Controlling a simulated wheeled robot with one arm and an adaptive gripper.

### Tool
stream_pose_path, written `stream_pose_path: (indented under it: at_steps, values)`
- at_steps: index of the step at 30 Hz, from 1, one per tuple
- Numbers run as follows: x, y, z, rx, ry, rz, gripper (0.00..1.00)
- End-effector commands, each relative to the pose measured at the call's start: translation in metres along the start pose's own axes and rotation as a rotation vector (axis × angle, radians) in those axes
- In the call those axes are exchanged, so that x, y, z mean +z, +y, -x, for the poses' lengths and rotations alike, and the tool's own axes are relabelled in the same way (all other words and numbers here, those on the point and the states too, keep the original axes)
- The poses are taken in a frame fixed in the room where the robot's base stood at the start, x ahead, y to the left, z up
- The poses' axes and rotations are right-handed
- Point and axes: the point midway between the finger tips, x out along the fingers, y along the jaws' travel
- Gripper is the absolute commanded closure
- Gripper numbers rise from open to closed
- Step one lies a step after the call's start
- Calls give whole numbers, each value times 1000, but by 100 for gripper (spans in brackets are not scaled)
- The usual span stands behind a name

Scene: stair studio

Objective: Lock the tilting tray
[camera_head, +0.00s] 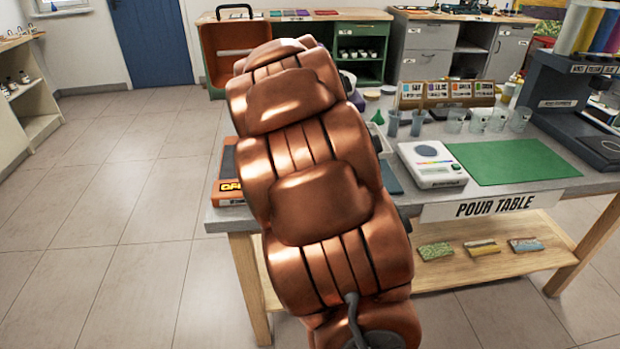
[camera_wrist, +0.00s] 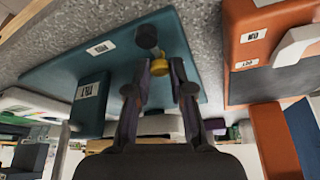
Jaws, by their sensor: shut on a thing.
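A flat teal plate with a white label, apparently the tilting tray (camera_wrist: 110,60), shows in the wrist view on the speckled grey table. A teal block (camera_wrist: 88,102) with a label stands at its left. My gripper (camera_wrist: 168,68) has its two dark fingers at a small yellow piece (camera_wrist: 160,68), shut on it. A dark round knob (camera_wrist: 146,37) is just beyond the fingertips. Whether the tray is level or locked I cannot tell. In the head view my copper arm hides the gripper, and only a teal edge (camera_head: 390,178) shows beside it.
An orange device (camera_wrist: 265,50) stands close to the right of the tray in the wrist view. On the pour table (camera_head: 590,185) are a white scale (camera_head: 432,165), a green mat (camera_head: 512,161) and several cups. The tiled floor (camera_head: 130,200) at left is clear.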

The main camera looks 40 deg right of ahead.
Motion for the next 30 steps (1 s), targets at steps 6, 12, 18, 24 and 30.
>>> stream_pose_path:
  at_steps: [6, 12, 18, 24, 30]
  values:
    - [-1, -1, 0, -2, 3, -1, 68]
    - [-1, 0, 1, -1, 2, -2, 68]
    - [-2, 0, 15, -2, 6, -2, 68]
    - [-3, -1, 52, -4, 9, -1, 68]
    - [-2, -2, 89, -4, 9, -1, 68]
